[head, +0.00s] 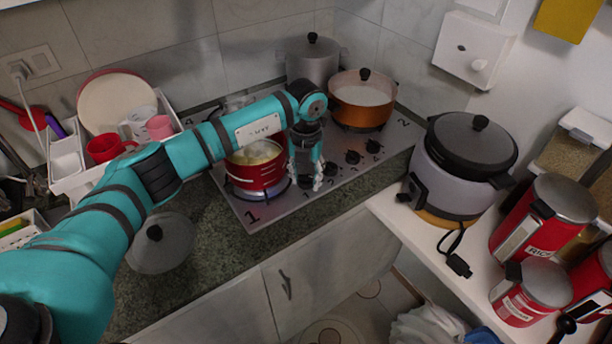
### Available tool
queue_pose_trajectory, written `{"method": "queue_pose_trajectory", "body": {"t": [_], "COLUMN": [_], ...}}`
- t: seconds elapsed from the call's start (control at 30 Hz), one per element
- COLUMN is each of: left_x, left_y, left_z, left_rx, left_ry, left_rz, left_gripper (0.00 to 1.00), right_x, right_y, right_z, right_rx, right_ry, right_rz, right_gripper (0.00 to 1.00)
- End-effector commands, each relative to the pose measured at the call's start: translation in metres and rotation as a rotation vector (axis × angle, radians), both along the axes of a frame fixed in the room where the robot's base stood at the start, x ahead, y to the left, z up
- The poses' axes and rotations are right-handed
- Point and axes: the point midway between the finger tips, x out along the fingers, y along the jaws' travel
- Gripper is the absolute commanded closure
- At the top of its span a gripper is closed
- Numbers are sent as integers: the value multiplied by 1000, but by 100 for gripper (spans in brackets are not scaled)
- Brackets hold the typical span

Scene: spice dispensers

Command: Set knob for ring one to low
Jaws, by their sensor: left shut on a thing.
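The stove (238,205) is a steel cooktop with a row of dark knobs along its right part. Ring one is at the front, beside the printed "1" (253,217). A red pot (257,178) with yellowish food sits on it, and a bluish glow shows under the pot. My left gripper (306,182) reaches down over the front end of the knob row. Its fingers are shut around the frontmost knob (306,183), which is mostly hidden between them. The knob's pointer setting is too small to read. My right gripper is not in view.
Other knobs (352,157) stand close behind the gripper. An orange pot (362,101) and a grey lidded pot (313,62) stand at the back of the stove. A loose lid (160,243) lies on the counter. A rice cooker (461,165) and red canisters (541,221) stand at right.

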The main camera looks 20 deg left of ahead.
Motion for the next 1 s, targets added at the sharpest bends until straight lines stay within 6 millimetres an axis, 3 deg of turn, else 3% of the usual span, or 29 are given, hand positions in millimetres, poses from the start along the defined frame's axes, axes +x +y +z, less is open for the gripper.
{"method": "queue_pose_trajectory", "body": {"t": [0.1, 0.13, 0.3, 0.67, 0.83, 1.0], "left_x": [2, 2, 1, 0, -1, -1], "left_y": [1, 1, 0, 0, 0, -1], "left_z": [3, 3, 2, 2, 6, 7], "left_rx": [-1, -1, 0, 0, 0, -1], "left_ry": [-7, -7, -5, 0, 2, 5], "left_rz": [3, 3, 3, 35, 206, 493], "left_gripper": [95, 60, 40, 40, 40, 40], "right_x": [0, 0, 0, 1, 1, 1], "right_y": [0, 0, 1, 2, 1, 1], "right_z": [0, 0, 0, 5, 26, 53], "right_rx": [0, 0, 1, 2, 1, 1], "right_ry": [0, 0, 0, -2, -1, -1], "right_rz": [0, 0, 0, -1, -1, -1], "right_gripper": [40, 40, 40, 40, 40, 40]}}
